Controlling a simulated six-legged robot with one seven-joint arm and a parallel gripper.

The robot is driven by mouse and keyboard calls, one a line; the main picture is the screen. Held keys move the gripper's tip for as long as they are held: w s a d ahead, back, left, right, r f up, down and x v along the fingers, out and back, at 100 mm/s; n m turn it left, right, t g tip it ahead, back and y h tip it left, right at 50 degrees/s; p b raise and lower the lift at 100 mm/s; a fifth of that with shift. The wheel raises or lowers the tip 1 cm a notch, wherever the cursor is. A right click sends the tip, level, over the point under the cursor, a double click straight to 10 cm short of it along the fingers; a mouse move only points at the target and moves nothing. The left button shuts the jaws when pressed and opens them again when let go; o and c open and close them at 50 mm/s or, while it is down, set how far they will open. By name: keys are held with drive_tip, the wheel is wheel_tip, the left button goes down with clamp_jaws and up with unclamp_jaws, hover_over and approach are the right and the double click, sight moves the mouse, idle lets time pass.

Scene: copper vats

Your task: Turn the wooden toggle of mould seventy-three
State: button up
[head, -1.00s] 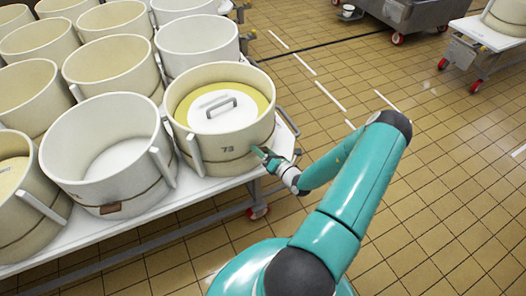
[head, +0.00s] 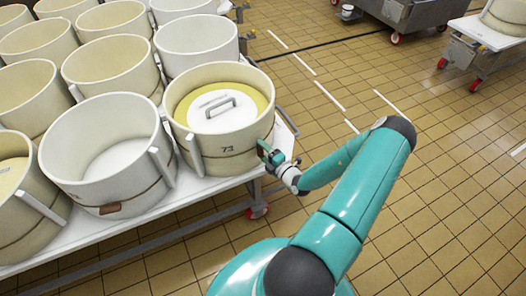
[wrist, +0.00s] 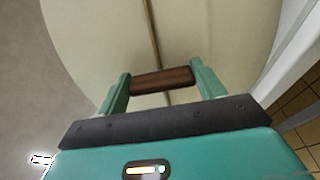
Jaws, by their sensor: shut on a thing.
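Mould seventy-three (head: 237,133) is a cream round mould marked "73", at the near right corner of the white table in the head view. It holds a yellow mass with a white handled disc (head: 219,110) on top. My gripper (head: 266,151) is at the mould's right side. In the wrist view the brown wooden toggle (wrist: 161,81) lies crosswise between the two teal fingers of my gripper (wrist: 160,84), over a thin cord (wrist: 153,32) on the mould wall. The fingers are shut on the toggle's two ends. In the head view the toggle is hidden by my gripper.
Several empty cream moulds (head: 105,150) crowd the white table (head: 190,192) to the left and behind. A grey wheeled vat (head: 418,12) and another trolley (head: 490,36) stand at the back right. The tiled floor on the right is clear.

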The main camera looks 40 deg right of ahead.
idle(0.6)
drive_tip(key=o, duration=1)
drive_tip(key=s, duration=1.3)
drive_tip(key=shift+s+a, duration=0.2)
drive_tip(key=shift+s, duration=0.2)
